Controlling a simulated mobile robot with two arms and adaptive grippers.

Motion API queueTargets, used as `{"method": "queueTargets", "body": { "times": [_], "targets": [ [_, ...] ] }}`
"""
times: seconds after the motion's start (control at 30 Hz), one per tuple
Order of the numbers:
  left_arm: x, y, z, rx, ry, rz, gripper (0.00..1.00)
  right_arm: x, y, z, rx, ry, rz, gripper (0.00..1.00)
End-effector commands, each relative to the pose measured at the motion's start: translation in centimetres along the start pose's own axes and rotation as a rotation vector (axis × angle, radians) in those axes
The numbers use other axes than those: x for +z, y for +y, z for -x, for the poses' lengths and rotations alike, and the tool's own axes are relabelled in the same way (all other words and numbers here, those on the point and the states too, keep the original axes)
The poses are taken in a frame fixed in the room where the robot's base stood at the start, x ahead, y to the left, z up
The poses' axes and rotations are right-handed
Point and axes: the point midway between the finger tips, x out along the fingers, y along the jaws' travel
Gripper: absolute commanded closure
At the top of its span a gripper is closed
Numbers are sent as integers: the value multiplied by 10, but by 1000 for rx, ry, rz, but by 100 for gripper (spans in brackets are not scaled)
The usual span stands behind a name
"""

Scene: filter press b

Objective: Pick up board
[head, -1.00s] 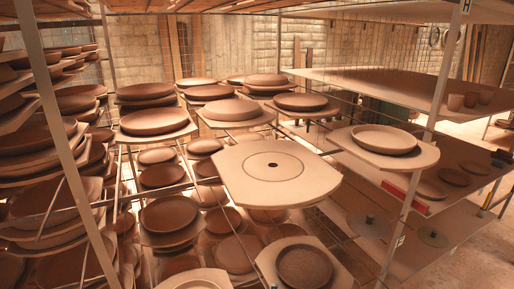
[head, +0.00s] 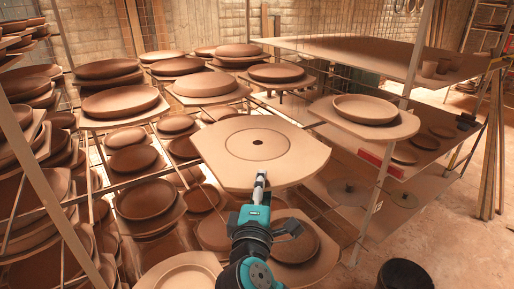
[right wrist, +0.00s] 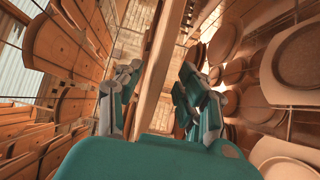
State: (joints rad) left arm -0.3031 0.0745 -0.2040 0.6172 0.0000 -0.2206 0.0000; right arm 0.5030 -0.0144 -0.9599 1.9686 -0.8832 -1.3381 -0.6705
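A pale clay-dusted board (head: 225,172) with clipped corners juts out from the rack in the middle of the head view. In the right wrist view the board (right wrist: 158,75) appears edge-on between the open fingers of my right gripper (right wrist: 162,78). Whether a finger touches it is unclear. My left gripper is out of view.
Boards with brown plates (head: 120,101) fill the rack on the left. A board with a dish (head: 366,109) stands right of the empty one, and a lower plate (head: 300,242) lies beneath. A rack post (head: 388,160) and a dark bucket (head: 405,275) are on the right.

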Motion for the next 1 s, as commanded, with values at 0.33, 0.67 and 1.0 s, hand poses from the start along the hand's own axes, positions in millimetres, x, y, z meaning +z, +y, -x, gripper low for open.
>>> {"method": "queueTargets", "body": {
  "times": [0.33,0.67,1.0],
  "targets": [
    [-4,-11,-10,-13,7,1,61,-4,2,-36,3,-3,0,62],
    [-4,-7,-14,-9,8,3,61,-5,3,-59,-1,0,-1,62],
    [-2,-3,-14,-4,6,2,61,-5,3,-58,-1,-1,-1,90]
  ]
}}
